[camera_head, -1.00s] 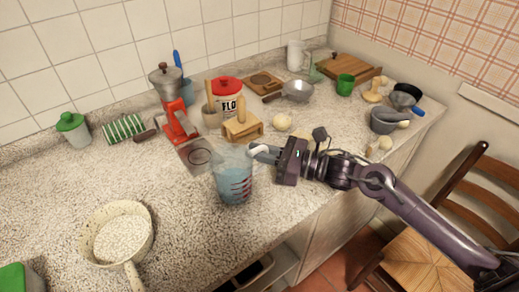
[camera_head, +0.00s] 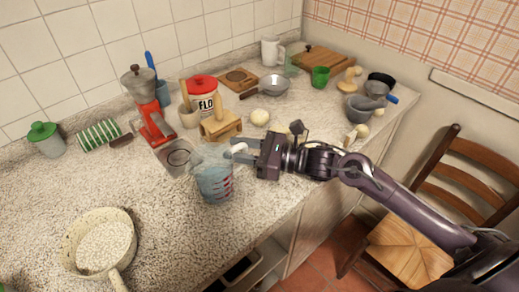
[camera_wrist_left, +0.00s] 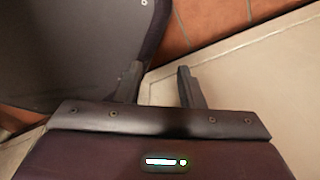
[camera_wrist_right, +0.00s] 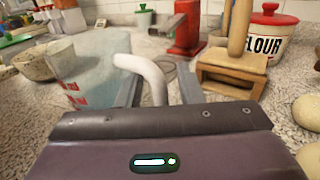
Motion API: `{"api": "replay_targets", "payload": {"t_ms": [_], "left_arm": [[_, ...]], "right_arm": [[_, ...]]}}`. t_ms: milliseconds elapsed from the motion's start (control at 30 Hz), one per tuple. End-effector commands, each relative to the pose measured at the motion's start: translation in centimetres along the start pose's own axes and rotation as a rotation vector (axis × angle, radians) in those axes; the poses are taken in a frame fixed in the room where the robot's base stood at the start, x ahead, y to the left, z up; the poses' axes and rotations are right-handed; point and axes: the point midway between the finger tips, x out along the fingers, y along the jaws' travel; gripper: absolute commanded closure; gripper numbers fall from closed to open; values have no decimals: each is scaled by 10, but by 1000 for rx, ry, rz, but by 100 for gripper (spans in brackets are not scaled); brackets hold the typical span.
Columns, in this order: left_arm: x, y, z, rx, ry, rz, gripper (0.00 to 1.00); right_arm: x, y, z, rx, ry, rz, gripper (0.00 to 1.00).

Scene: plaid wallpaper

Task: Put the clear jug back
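The clear jug (camera_head: 214,182), with red markings and a bluish lower part, stands upright near the counter's front edge. Its pale handle (camera_wrist_right: 152,78) faces my right gripper. My right gripper (camera_head: 240,151) is at the handle. In the right wrist view its two fingers (camera_wrist_right: 160,88) are apart, with the handle between them; the jug body (camera_wrist_right: 88,70) is at the left. I cannot tell whether either finger touches the handle. My left gripper (camera_wrist_left: 159,85) is open and empty, with the floor and a pale panel below it. It is not in the head view.
A dark-rimmed square (camera_head: 177,157) lies close behind the jug. A red grinder (camera_head: 155,122), wooden press (camera_head: 220,126), flour tin (camera_head: 203,100) and pale ball (camera_head: 260,117) stand behind. A speckled pan (camera_head: 72,238) is at the left. Bare counter (camera_head: 165,215) lies between pan and jug.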

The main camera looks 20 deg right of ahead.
Motion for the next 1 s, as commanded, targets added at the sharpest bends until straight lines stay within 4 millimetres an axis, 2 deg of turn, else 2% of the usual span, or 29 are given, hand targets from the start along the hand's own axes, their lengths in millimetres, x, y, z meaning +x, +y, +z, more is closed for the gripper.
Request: {"api": "replay_targets", "payload": {"t_ms": [200, 500, 800, 1000], "left_arm": [[9, 0, 1, 1, 0, 0, 65], [13, 1, 1, 2, 0, 1, 65], [13, 1, 1, 2, 1, 1, 65], [12, 1, 1, 2, 1, 1, 65]], "right_arm": [[-34, 1, -4, -1, 7, 2, 66], [-80, 0, -2, 2, 5, -3, 66], [-111, 0, -1, 1, 1, -1, 66], [-119, 0, 0, -1, 0, 0, 66]]}}
